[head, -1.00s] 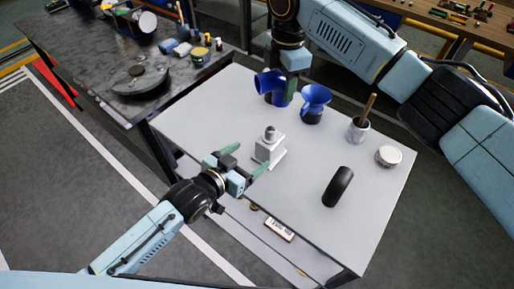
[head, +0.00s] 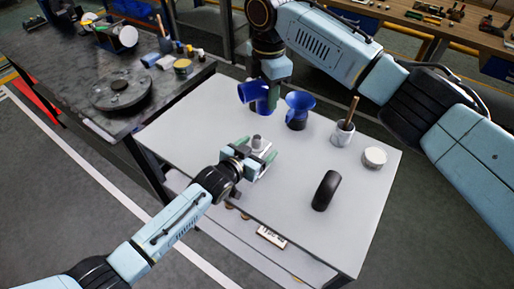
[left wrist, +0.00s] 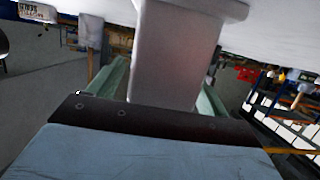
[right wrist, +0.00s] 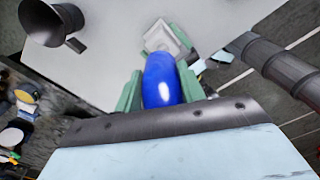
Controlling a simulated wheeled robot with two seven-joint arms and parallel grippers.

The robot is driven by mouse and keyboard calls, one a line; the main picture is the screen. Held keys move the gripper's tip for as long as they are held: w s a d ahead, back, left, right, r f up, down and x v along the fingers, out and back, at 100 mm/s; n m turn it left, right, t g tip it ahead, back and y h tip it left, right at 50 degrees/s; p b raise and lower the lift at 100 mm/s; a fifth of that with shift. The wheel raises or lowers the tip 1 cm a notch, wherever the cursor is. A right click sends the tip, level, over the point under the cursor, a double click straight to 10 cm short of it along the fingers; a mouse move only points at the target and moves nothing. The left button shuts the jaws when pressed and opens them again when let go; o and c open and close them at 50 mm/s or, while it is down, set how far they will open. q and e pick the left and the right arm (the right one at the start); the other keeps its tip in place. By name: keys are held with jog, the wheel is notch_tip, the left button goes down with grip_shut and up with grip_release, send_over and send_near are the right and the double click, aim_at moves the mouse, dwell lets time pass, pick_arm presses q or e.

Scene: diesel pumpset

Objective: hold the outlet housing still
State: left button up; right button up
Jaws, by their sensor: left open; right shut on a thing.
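The outlet housing, which I take to be the pale grey block with a round top (head: 257,142), stands upright on the white table. It fills the middle of the left wrist view (left wrist: 178,55) and shows beyond the fingers in the right wrist view (right wrist: 165,40). My left gripper (head: 258,163) is open, with its green fingers on either side of the housing; I cannot tell whether they touch it. My right gripper (right wrist: 160,88) is shut on a blue curved pipe piece (right wrist: 160,75), also seen in the head view (head: 250,92), behind the housing.
A dark workbench (head: 75,65) is at the left. The table's front middle is clear.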

pick_arm(q)
jog(key=shift+c, duration=0.2)
jog(key=shift+c, duration=1)
jog(key=c, duration=1.2)
jog(key=shift+c, duration=0.2)
